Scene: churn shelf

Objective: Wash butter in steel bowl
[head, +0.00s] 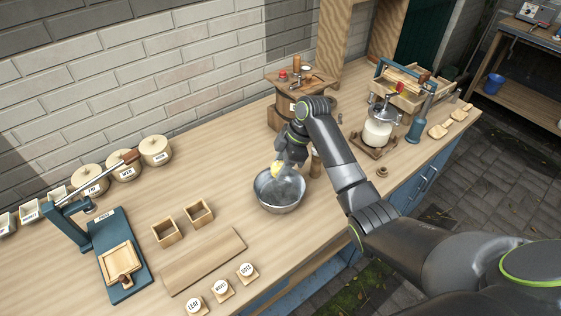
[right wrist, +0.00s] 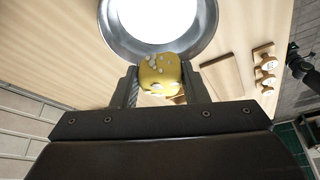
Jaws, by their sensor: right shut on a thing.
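The steel bowl (head: 279,193) stands on the wooden counter near the middle of the head view. Its bright inside and rim (right wrist: 205,45) fill the top of the right wrist view. A yellow lump of butter (right wrist: 160,75) with pale droplets or specks on it is between the fingers of my right gripper (right wrist: 166,84). In the head view my right gripper (head: 284,160) is over the far side of the bowl, and the butter (head: 278,169) shows just below it, at or above the rim. I cannot tell whether the butter touches the bowl. My left gripper is not in view.
Two small wooden boxes (head: 167,233) and a wooden board (head: 203,262) lie left of the bowl. A blue press (head: 122,258) stands further left. A wooden churn (head: 285,112) is behind my right gripper; a glass jar churn (head: 377,132) stands to the right.

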